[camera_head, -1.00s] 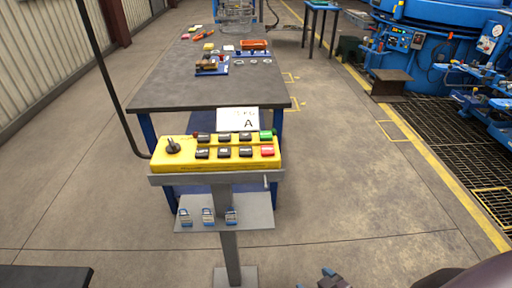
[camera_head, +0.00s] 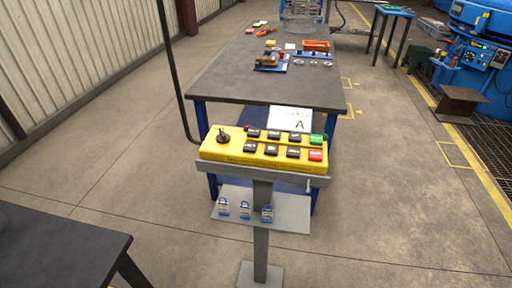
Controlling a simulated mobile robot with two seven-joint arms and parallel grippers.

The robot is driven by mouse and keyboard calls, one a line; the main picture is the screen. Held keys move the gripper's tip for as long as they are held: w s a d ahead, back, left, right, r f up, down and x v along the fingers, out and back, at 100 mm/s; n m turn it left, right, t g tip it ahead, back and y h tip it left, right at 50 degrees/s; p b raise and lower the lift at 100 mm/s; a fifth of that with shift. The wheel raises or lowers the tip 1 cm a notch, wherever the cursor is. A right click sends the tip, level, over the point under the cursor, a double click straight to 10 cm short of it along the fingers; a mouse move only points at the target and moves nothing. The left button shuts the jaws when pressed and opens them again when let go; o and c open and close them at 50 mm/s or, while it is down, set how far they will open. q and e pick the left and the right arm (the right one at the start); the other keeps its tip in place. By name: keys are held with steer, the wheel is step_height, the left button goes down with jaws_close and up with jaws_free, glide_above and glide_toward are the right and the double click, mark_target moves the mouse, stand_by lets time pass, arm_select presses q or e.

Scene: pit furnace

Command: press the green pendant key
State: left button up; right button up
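The yellow pendant (camera_head: 210,149) lies on a grey stand in the middle of the head view. Its green key (camera_head: 317,138) is at the right end of the back row, just behind a red key (camera_head: 315,155). Several black keys fill the middle of the panel, and a black joystick (camera_head: 223,136) is at its left end. A small red button (camera_head: 246,127) is near the back edge. Neither of my grippers shows in the view now.
A white card marked A (camera_head: 290,118) stands behind the pendant. A grey worktable (camera_head: 225,88) with parts is beyond it. Padlocks (camera_head: 245,210) sit on the stand's lower shelf (camera_head: 290,217). A dark table (camera_head: 60,250) is at the lower left. The floor right of the stand is clear.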

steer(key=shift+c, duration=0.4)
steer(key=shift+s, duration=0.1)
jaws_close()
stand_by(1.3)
